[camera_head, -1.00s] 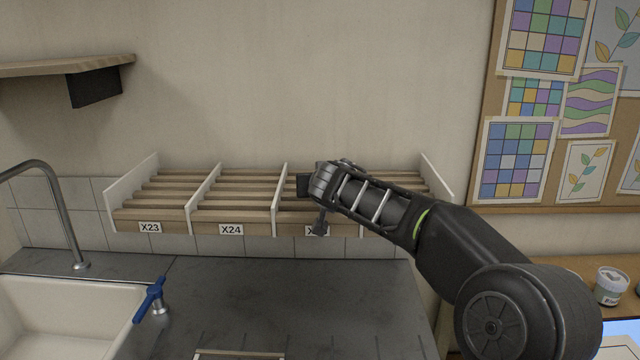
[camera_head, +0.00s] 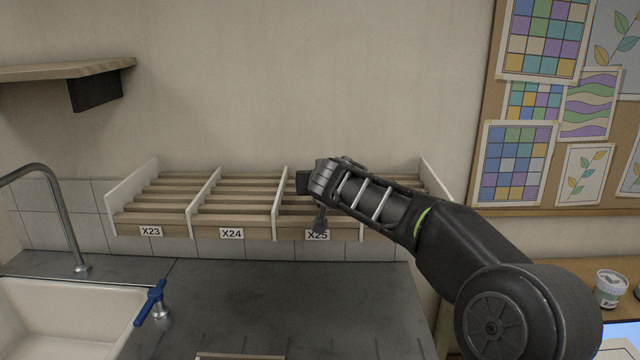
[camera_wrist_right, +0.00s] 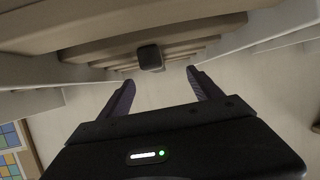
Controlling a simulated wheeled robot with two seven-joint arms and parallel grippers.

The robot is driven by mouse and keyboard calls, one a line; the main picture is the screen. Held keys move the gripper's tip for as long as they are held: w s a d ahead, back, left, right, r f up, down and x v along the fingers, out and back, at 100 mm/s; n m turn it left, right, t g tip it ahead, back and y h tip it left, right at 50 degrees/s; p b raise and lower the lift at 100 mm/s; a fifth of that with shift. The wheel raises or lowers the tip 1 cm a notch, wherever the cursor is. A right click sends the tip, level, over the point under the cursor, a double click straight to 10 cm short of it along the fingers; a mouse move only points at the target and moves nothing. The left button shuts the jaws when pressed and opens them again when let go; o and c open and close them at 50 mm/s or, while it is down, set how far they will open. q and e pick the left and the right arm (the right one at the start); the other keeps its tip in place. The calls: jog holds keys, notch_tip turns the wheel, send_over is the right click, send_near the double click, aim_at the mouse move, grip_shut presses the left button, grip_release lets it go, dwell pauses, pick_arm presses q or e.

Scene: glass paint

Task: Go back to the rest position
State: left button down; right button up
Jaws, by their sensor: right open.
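My right gripper (camera_head: 318,190) reaches in from the right, in front of the rack's section above the X25 label. In the right wrist view its two fingers (camera_wrist_right: 160,82) are spread, with nothing between them. A small dark block-like object (camera_wrist_right: 150,58) stands out against the rack slats just beyond the fingertips, apart from them. A dark square shape (camera_head: 303,183) at the left side of the gripper in the head view may be the same object; I cannot tell. My left gripper is not in view.
The slatted rack (camera_head: 165,220) has white dividers and labels X23, X24 and X25. The arm hides its right part. Below is a dark counter (camera_head: 270,300), mostly clear, with a sink (camera_head: 60,320) and blue-handled tap (camera_head: 152,302) at left. A jar (camera_head: 610,290) stands at right.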

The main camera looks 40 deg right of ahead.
jog(key=shift+r+p, duration=2)
jog(key=shift+r, duration=1.3)
